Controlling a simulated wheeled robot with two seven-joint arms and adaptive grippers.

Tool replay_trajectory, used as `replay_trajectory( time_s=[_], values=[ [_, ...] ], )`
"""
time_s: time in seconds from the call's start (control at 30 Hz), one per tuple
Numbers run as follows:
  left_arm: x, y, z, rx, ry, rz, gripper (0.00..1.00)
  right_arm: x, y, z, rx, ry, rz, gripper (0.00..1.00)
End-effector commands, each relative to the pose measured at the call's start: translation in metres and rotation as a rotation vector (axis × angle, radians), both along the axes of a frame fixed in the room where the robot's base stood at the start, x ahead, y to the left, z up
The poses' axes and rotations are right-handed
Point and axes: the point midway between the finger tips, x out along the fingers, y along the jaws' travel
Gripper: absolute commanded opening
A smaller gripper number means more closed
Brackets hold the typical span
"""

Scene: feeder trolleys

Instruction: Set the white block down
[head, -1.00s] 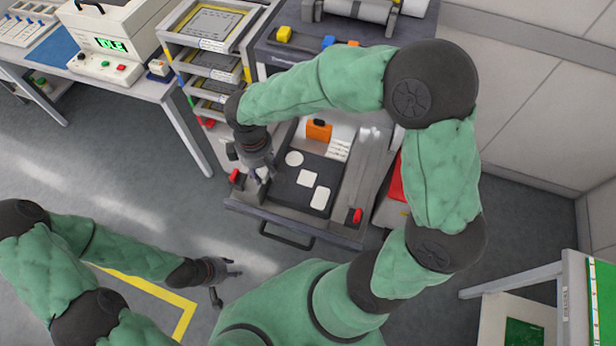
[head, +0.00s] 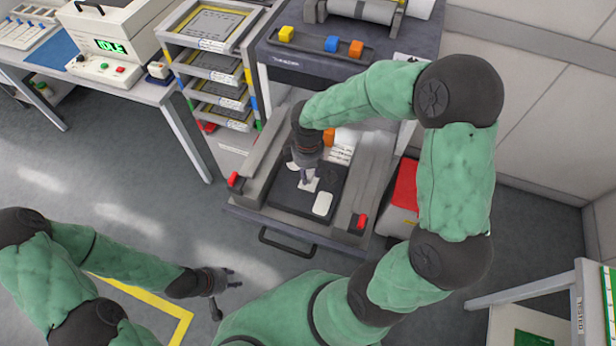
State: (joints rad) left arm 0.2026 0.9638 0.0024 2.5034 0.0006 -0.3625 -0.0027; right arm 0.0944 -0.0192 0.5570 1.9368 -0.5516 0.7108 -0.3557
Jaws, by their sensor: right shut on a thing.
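My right gripper (head: 309,180) reaches down over the dark plate (head: 289,201) in the open drawer (head: 250,215). It is shut on the white block (head: 310,185), which is mostly hidden by the fingers. The block is over the middle of the plate; whether it touches the plate cannot be told. A white rounded patch (head: 322,204) shows on the plate nearer the front, and a white round patch (head: 292,165) is partly covered at the back left. My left gripper (head: 222,282) is empty and apart from the drawer, above the floor; its fingers look spread.
An orange block (head: 328,138) and a white label (head: 342,152) lie behind the plate. A rack of trays (head: 215,67) stands left. Yellow, blue and orange blocks (head: 332,44) sit on the machine top above.

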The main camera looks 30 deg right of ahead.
Motion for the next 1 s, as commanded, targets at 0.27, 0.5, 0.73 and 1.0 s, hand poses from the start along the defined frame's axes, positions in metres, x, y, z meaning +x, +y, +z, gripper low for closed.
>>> replay_trajectory(
  time_s=[0.27,0.5,0.73,1.0],
  values=[
    [0.000,0.000,-0.017,0.000,0.000,0.000,0.40,0.000,0.000,-0.033,-0.001,0.001,-0.001,0.04],
    [0.000,0.000,-0.016,0.000,0.000,0.000,0.40,0.000,0.000,-0.032,-0.001,0.001,-0.001,0.04],
    [0.000,0.000,-0.018,0.000,0.000,0.000,0.40,0.000,0.000,-0.034,-0.001,0.001,-0.001,0.60],
    [0.000,0.000,-0.018,0.000,0.000,0.000,0.40,0.000,0.000,-0.034,-0.001,0.001,-0.001,0.60]
  ],
)
